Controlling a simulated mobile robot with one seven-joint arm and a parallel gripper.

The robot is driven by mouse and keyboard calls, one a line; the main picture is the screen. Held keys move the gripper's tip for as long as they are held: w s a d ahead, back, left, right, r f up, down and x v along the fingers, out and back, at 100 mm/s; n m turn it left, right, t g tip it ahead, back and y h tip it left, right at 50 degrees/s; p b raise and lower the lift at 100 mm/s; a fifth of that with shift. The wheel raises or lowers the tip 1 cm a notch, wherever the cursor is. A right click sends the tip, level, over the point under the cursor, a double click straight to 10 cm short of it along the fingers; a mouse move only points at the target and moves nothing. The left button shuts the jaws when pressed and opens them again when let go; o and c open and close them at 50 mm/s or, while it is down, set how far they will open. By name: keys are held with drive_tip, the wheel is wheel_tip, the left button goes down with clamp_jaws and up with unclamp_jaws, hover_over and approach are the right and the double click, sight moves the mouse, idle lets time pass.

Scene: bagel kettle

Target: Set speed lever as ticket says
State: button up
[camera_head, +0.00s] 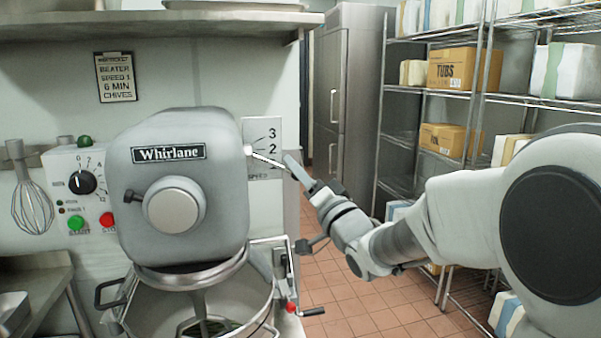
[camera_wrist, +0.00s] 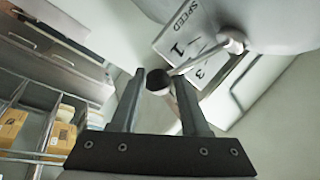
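The ticket (camera_head: 116,77) on the wall reads beater speed 1, 6 min, chives. The speed plate (camera_head: 275,133) beside the mixer head shows 3 above 2. In the wrist view the plate (camera_wrist: 182,28) appears turned over, with 1 and 3 readable. The speed lever (camera_head: 264,159) slants down to the right, below the 2. Its exact setting is hard to tell. My gripper (camera_head: 296,170) is open at the lever's outer end; the fingers hide the knob in the head view.
The grey mixer head (camera_head: 185,245) and the bowl guard (camera_head: 268,241) are close to the left of my gripper. A crank handle (camera_head: 312,312) sticks out below. Wire shelves with boxes (camera_head: 464,70) stand at right. Open tiled floor (camera_head: 350,300) lies between.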

drive_tip(key=shift+o, duration=0.9)
drive_tip(key=shift+a, duration=0.1)
drive_tip(key=shift+d, duration=0.2)
drive_tip(key=b+v, duration=0.2)
drive_tip(key=v, duration=1.5)
drive_tip(key=shift+s, duration=0.25)
